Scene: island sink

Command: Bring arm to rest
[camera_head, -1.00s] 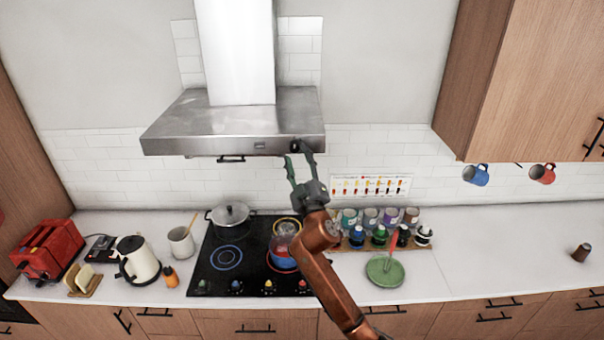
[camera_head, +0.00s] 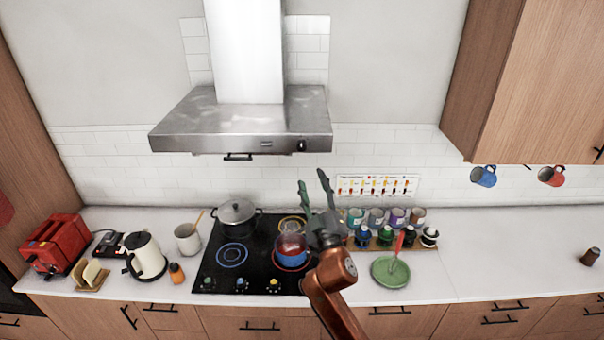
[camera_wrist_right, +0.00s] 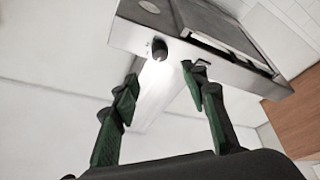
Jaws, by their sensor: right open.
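My right gripper (camera_head: 315,190) is open and empty, its two green fingers pointing up. In the head view it overlaps the right side of the cooktop and the tiled wall behind it. My orange right arm comes up from the bottom edge. In the right wrist view the open fingers (camera_wrist_right: 158,110) show nothing between them but the range hood and wall beyond. My left gripper is not in view.
The range hood (camera_head: 240,130) hangs above the black cooktop (camera_head: 215,275), where a lidded pot (camera_head: 237,214) and a red-blue pot (camera_head: 290,250) stand. A green dish (camera_head: 390,272) and several jars are right of the arm. The counter further right is mostly clear.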

